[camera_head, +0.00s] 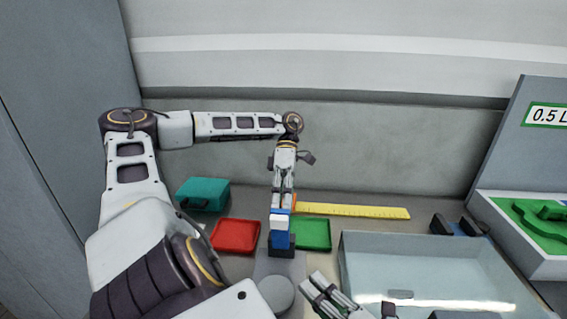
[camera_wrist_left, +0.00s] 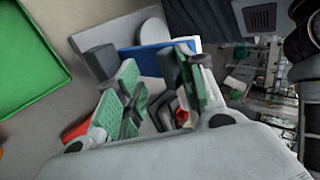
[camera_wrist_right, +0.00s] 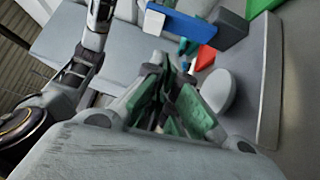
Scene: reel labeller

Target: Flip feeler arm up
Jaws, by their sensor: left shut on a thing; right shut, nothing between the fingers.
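The feeler arm is a blue bar (camera_head: 280,240) with a white tip (camera_head: 278,222). It stands out from a dark block (camera_head: 287,252) on a grey base. My left gripper (camera_head: 281,205) comes down from above and is shut at the bar's white-tipped end, and its fingers hide part of the contact. The blue bar also shows behind a finger in the left wrist view (camera_wrist_left: 150,60) and clear of my right fingers in the right wrist view (camera_wrist_right: 185,22). My right gripper (camera_head: 316,286) is shut and empty, low in front, apart from the bar.
A grey disc (camera_head: 278,293) sits on the base. A red tray (camera_head: 235,237), a green tray (camera_head: 316,235) and a teal box (camera_head: 203,194) lie around it. A yellow ruler (camera_head: 355,211) lies behind. A large clear-walled bin (camera_head: 390,245) stands on the right.

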